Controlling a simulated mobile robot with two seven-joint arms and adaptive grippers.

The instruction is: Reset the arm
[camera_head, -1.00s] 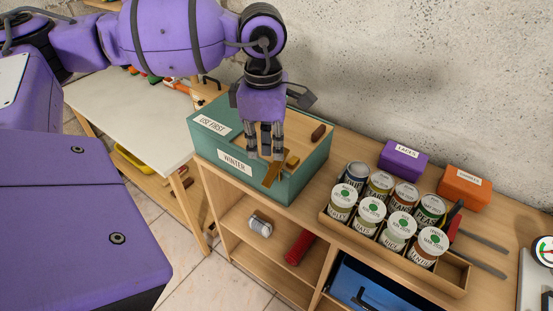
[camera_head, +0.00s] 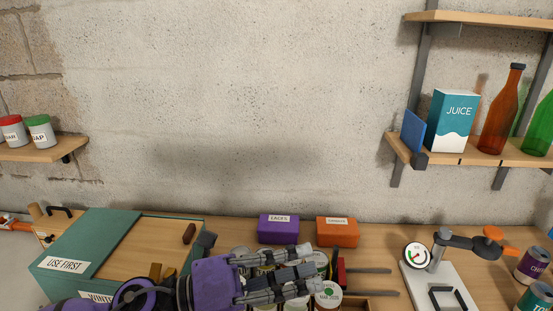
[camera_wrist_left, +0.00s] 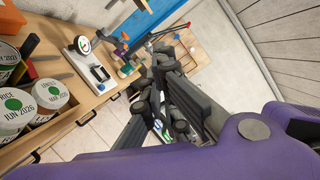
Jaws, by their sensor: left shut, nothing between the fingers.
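My left arm comes in low along the bottom edge of the head view. Its purple left gripper (camera_head: 306,280) points to the right, with its grey fingers shut and nothing held. The gripper is in front of the round-lidded cans (camera_head: 328,293) and hides most of them. In the left wrist view the left gripper (camera_wrist_left: 158,108) reaches up past the counter edge, over the floor. My right gripper is in neither view.
A green box marked USE FIRST (camera_head: 68,264) stands left of the gripper. Behind are a purple box (camera_head: 279,232) and an orange box (camera_head: 337,236). A dial scale (camera_head: 418,256) stands to the right. Wall shelves hold a juice carton (camera_head: 452,120) and bottles (camera_head: 500,110).

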